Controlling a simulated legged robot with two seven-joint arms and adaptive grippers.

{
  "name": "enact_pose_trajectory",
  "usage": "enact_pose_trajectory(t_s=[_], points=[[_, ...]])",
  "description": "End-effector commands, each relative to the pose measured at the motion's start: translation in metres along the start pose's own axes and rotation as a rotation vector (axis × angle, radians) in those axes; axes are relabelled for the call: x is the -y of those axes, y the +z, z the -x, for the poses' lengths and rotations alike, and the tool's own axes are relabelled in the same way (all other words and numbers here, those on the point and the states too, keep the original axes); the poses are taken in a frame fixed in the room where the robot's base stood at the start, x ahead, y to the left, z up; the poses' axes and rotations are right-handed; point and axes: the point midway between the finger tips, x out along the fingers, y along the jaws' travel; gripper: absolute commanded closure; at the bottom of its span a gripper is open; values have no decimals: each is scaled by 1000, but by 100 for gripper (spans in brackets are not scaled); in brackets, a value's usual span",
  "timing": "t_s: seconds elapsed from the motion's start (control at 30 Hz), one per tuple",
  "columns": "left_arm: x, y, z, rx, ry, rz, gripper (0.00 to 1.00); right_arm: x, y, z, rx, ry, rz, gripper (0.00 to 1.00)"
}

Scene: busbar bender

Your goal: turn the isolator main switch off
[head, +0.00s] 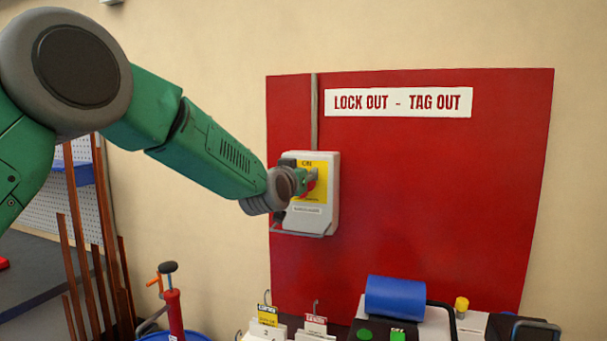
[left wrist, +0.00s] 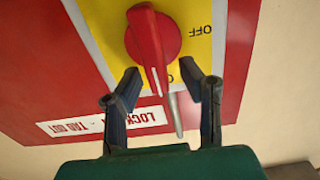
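The isolator main switch (head: 311,190) is a grey box with a yellow plate on the red lock-out board. Its red rotary knob (left wrist: 153,45) fills the top middle of the left wrist view, which is upside down. The knob's white line points toward the lock-out sign, upward on the board. "OFF" is printed on the plate beside the knob; another label is mostly hidden. My left gripper (left wrist: 160,72) is open, with one finger on each side of the knob's pointer end. Whether the fingers touch it is unclear. In the head view my left gripper (head: 300,181) covers part of the switch. My right gripper is out of view.
The red board (head: 430,190) carries a "LOCK OUT - TAG OUT" sign (head: 398,102). A grey conduit (head: 314,115) runs up from the switch. Below stand tagged items (head: 268,318), a blue roll (head: 395,298) and a red pump-like tool (head: 173,310). The board's right side is clear.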

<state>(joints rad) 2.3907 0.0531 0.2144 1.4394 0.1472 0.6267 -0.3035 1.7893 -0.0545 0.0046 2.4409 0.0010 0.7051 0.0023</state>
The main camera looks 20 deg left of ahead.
Motion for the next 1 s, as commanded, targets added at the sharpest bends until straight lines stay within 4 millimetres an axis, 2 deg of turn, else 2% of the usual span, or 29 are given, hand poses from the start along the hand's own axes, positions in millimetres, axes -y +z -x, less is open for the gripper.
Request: enact_pose_trajectory(t_s=[0.03,0.1,0.13,0.57,0.77,1.0], points=[[0,0,0,0,0,0,69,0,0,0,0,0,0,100],[-1,0,0,0,0,-1,94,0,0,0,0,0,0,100],[-1,0,0,0,0,-1,100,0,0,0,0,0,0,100],[1,1,0,1,-1,39,100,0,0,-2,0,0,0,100],[4,2,0,0,-1,147,100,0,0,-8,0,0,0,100],[11,4,-1,-1,-1,358,100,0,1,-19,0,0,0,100]])
